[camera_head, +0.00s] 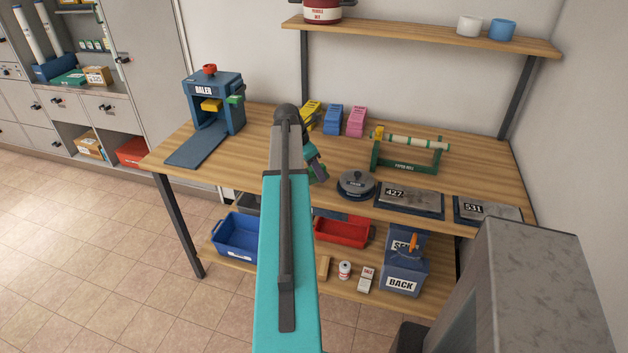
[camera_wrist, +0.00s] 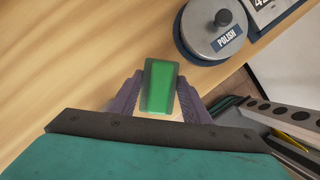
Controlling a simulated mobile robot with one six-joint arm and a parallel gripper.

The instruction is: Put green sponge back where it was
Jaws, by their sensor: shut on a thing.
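My gripper (camera_wrist: 160,92) is shut on the green sponge (camera_wrist: 161,86), a small green block between the purple-grey fingers in the wrist view. In the head view my gripper (camera_head: 315,163) is over the front part of the wooden table (camera_head: 255,150), left of the round grey polish tin. The sponge shows there only as a small green patch (camera_head: 318,174), mostly hidden by my gripper. I cannot tell whether the sponge touches the tabletop.
The polish tin (camera_head: 356,185) stands close to my gripper. Yellow, blue (camera_head: 333,119) and pink boxes stand behind. A paper roll holder (camera_head: 408,153) and plates marked 427 (camera_head: 408,201) and 531 are to the right. A blue baler (camera_head: 212,103) is left. Bins sit on the lower shelf.

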